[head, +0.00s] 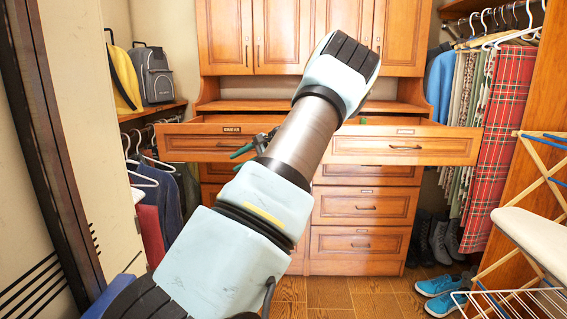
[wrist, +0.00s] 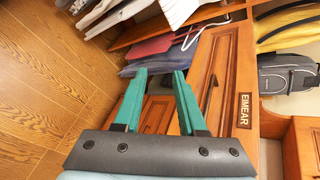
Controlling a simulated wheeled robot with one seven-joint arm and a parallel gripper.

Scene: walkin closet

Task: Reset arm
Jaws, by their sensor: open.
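My gripper (wrist: 160,78) shows in the wrist view with two green fingers apart and nothing between them. In the head view my arm reaches up across the middle, and the green fingertips (head: 241,151) show partly behind it, in front of the left top drawer. That drawer (head: 195,148) is pulled out. In the wrist view its wooden front (wrist: 228,68), with a handle and a label reading EIMEAR, lies just right of the fingers. I cannot tell whether a finger touches it. The right top drawer (head: 445,151) also stands out from the cabinet.
Lower drawers (head: 362,206) are shut. Hanging clothes (head: 497,150) and a folding rack with an ironing board (head: 535,235) stand on the right. Blue shoes (head: 440,290) lie on the floor there. A grey backpack (head: 158,80) sits on the left shelf.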

